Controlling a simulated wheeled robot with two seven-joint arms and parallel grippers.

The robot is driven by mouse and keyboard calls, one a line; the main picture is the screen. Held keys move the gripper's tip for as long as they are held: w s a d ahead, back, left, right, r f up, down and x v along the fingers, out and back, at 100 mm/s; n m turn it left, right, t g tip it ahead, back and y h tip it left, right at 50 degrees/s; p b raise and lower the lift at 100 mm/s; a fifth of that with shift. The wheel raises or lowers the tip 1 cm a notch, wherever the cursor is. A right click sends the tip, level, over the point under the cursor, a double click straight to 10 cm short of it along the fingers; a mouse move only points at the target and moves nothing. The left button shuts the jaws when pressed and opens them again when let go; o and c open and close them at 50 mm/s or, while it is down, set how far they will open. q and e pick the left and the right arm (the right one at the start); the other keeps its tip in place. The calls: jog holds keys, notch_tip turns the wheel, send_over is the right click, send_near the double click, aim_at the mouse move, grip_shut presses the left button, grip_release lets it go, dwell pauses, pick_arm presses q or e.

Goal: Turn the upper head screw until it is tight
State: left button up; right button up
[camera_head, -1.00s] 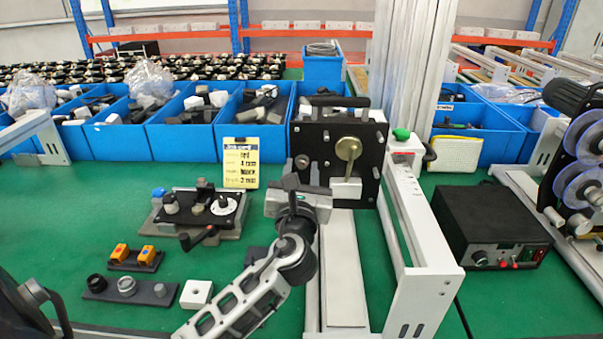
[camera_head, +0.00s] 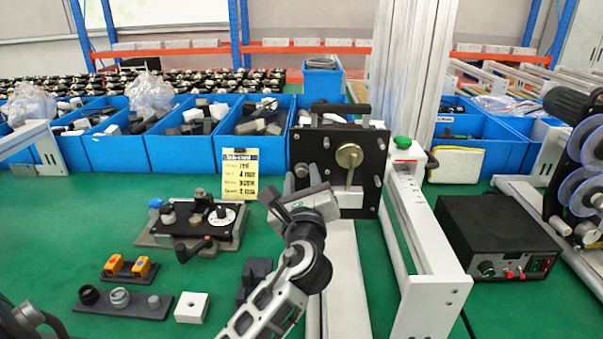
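The black head plate (camera_head: 372,150) stands upright at the centre, with a round brass knob (camera_head: 349,156) on its face and a handle on top. Small grey screw knobs show near its edges; a grey one (camera_head: 301,170) is at its lower left edge. I cannot tell for certain which is the upper head screw.
A yellow job card (camera_head: 240,173) stands left of the plate. A dark fixture with a dial (camera_head: 200,222) lies at left, with button blocks (camera_head: 130,268) nearer. White rails (camera_head: 420,250) and a black control box (camera_head: 498,238) are at right. Blue bins (camera_head: 115,150) line the back.

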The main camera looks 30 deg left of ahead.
pick_arm(q)
grip_shut()
jog(key=m+p, duration=0.2)
jog(key=p, duration=0.1)
jog(key=m+p, duration=0.1)
jog(key=shift+r+m+t, duration=0.25)
jog(key=shift+m+t, duration=0.05)
jog(key=shift+m, duration=0.1)
jog(key=shift+a+m+h+p, duration=0.1)
jog(key=shift+m+h+p, duration=0.3)
jog(key=shift+m+p, duration=0.15)
jog(key=shift+f+m+t+h+b, duration=0.25)
jog(key=shift+m+t+h+b, duration=0.05)
jog(key=shift+m, duration=0.75)
jog(key=m, duration=0.4)
jog(key=shift+h, duration=0.3)
